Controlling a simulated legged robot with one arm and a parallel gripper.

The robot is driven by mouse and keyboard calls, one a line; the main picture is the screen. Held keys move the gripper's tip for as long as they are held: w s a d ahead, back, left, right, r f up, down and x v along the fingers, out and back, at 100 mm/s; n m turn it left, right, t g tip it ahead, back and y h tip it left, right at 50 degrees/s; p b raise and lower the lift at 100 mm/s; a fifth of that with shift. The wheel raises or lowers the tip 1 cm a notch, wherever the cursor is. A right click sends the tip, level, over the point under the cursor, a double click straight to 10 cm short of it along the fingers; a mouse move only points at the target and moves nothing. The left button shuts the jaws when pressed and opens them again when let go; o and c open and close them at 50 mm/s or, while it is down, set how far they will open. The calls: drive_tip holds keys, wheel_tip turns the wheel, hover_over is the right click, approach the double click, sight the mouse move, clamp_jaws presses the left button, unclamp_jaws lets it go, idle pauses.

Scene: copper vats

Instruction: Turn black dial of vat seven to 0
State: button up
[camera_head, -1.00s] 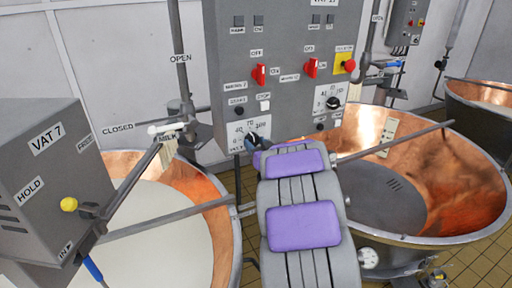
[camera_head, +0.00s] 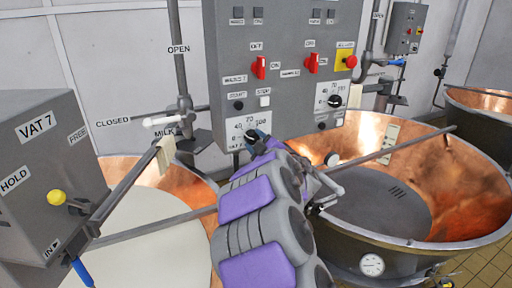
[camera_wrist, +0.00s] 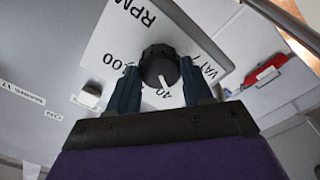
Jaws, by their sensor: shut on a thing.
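The black dial (camera_wrist: 160,66) sits on a white RPM scale plate (camera_wrist: 118,38) that carries a VAT 7 label. In the wrist view its white mark points toward the number 40. My gripper (camera_wrist: 162,84) is shut on the dial, one dark finger on each side. In the head view, my gripper (camera_head: 258,140) is at the left scale plate (camera_head: 237,124) low on the grey control panel (camera_head: 285,100). The dial is mostly hidden there by my gripper.
A second black dial (camera_head: 334,101) is on the panel's right. Red switches (camera_head: 259,67) sit above. The vat seven box (camera_head: 42,165) and its milk-filled copper vat (camera_head: 150,235) are at left. Another copper vat (camera_head: 460,190) is at right, with a metal bar across it.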

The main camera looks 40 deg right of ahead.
drive_tip(key=n+b, duration=0.1)
drive_tip(key=n, duration=0.1)
drive_tip(key=n+b, duration=0.1)
drive_tip(key=n, duration=0.2)
drive_tip(key=shift+s+f+n+b, duration=0.1)
drive_tip(key=shift+f+n+b, duration=0.2)
drive_tip(key=shift+f+b, duration=0.1)
idle(0.4)
drive_tip(key=o, duration=1)
drive_tip(key=shift+r, duration=0.15)
drive_tip(key=shift+o, duration=0.2)
drive_tip(key=shift+r, duration=0.1)
